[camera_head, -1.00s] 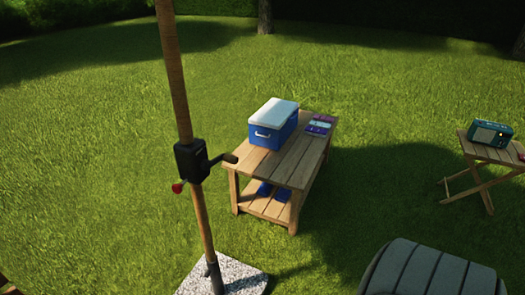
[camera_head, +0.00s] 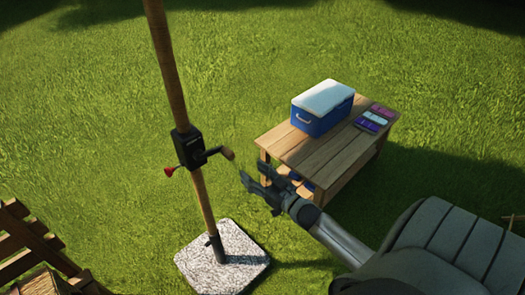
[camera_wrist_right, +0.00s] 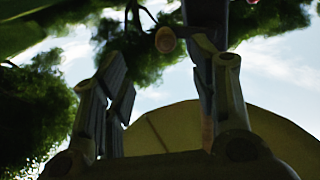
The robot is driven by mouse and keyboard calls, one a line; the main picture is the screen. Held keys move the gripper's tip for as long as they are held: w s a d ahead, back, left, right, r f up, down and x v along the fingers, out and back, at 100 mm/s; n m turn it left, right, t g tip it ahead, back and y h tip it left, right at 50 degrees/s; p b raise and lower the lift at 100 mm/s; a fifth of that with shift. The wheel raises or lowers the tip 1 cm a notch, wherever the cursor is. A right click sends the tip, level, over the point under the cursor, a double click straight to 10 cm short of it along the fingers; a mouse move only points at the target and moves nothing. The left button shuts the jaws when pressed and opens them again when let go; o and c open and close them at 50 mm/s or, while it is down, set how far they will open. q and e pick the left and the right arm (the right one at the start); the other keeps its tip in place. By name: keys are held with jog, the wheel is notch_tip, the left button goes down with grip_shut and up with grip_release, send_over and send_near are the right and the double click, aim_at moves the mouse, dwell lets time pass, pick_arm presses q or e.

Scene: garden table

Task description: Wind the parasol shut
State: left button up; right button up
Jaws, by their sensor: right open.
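The parasol pole (camera_head: 168,65) stands upright left of centre in the head view. A black crank housing (camera_head: 187,147) is fixed on it, with a crank handle (camera_head: 227,153) sticking out to the right and a red knob (camera_head: 169,171) on the left. My right gripper (camera_head: 252,172) is open and empty, just below and right of the handle, apart from it. In the right wrist view a round end, likely the handle's (camera_wrist_right: 166,40), shows beyond the open fingers (camera_wrist_right: 165,80). The canopy (camera_wrist_right: 240,125) seems to show behind them. My left gripper is not in view.
A stone base (camera_head: 210,265) holds the pole. A wooden table (camera_head: 325,160) with a blue cooler (camera_head: 322,108) stands behind my right gripper. Grass lies between.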

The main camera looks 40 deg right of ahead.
aim_at(233, 158)
jog(key=w+b, duration=0.1)
jog(key=w, duration=0.2)
jog(key=w+a+b, duration=0.1)
jog(key=w+b, duration=0.1)
jog(key=w, duration=0.2)
jog(key=w+b, duration=0.1)
jog(key=w, duration=0.2)
jog(key=shift+w+a+r, duration=0.25)
jog(key=shift+w, duration=0.05)
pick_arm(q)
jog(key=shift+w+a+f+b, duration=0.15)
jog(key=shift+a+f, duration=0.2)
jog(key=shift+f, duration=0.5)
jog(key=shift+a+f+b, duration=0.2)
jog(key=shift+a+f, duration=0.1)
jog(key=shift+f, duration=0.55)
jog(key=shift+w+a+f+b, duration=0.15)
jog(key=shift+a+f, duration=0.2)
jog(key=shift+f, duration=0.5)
pick_arm(e)
jog(key=shift+w+a+r, duration=0.1)
jog(key=shift+w, duration=0.8)
